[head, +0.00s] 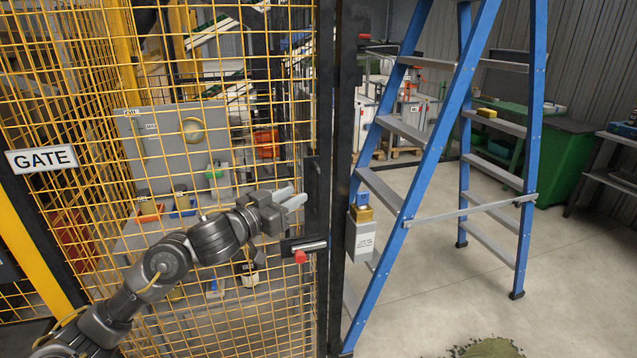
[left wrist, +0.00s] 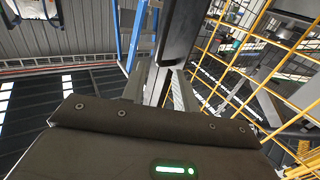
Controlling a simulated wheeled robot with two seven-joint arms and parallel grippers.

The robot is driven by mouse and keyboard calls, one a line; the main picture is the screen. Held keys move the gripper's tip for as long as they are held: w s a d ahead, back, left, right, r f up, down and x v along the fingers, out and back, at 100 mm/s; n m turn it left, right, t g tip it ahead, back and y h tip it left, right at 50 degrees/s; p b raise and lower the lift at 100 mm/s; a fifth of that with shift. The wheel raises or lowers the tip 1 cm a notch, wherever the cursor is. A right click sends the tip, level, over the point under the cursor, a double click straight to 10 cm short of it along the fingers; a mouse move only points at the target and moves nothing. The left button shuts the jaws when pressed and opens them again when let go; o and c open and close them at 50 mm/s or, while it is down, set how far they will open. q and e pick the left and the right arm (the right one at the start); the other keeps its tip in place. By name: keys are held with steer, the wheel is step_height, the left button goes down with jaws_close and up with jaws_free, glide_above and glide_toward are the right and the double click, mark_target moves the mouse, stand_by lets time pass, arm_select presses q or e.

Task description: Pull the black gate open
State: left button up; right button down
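The black gate (head: 326,90) is a black-framed panel with yellow mesh, and its frame edge stands upright beside a black post (head: 345,120). A dark handle plate (head: 316,190) sits on that edge, with a latch with a red knob (head: 300,257) below it. My left gripper (head: 291,199) is just left of the handle plate, its two light fingertips apart and pointing at it. In the left wrist view the fingers (left wrist: 158,92) are spread, and a black upright bar (left wrist: 182,30) rises beyond and between them. Contact cannot be told. My right gripper is not in view.
A blue stepladder (head: 440,120) stands right of the post. A white GATE sign (head: 42,159) hangs at the left. Behind the mesh is a grey bench (head: 165,235) with small bins. A green cabinet (head: 560,150) is at the right. The right-hand floor is mostly clear, with a turf patch (head: 487,348) in front.

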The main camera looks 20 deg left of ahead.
arm_select(q)
steer(key=p+x, duration=0.1)
steer(key=x, duration=0.9)
steer(key=shift+w, duration=0.15)
jaws_close()
